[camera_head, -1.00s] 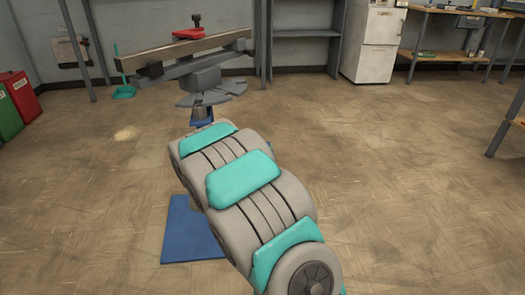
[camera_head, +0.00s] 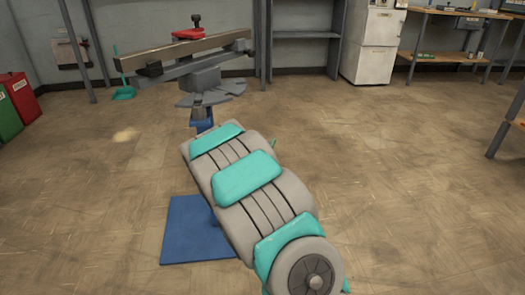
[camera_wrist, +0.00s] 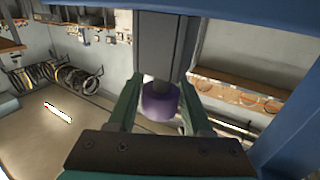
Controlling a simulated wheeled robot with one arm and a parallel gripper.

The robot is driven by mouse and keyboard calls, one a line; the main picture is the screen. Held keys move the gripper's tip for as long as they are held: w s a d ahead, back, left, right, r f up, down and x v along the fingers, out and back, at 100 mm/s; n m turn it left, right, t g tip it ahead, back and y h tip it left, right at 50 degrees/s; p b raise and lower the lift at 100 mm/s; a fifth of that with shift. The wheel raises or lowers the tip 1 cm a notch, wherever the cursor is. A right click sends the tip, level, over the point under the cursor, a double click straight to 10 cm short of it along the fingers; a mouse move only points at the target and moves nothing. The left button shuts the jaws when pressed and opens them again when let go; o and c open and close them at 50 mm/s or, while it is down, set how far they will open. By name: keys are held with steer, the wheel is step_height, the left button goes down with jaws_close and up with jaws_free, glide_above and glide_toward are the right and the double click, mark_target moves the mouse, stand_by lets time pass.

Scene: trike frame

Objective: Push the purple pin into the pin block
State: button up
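In the wrist view the purple pin (camera_wrist: 160,101) is a short, round purple piece between the two teal fingers of my gripper (camera_wrist: 161,92). The fingers fit close on both sides of it, and my gripper looks shut on it. A short dark stem shows at the pin's far end, right at the grey pin block (camera_wrist: 165,45). How deep the pin sits in the block cannot be seen. In the head view my arm covers the gripper and pin.
A grey work stand (camera_head: 205,78) with a long bar and a red knob stands beyond my arm. A blue base plate (camera_head: 190,235) lies on the floor. A blue frame tube (camera_wrist: 285,130) runs close on the right in the wrist view.

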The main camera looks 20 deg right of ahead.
jaws_close()
steer(key=shift+r, duration=0.1)
stand_by(0.3)
steer(key=shift+r, duration=0.2)
steer(key=s+a+r+b, duration=0.4)
steer(key=s+a, duration=0.5)
steer(key=s, duration=0.4)
steer(key=shift+a+r+b, duration=0.15)
steer(key=shift+a+b, duration=0.05)
steer(key=shift+b, duration=0.4)
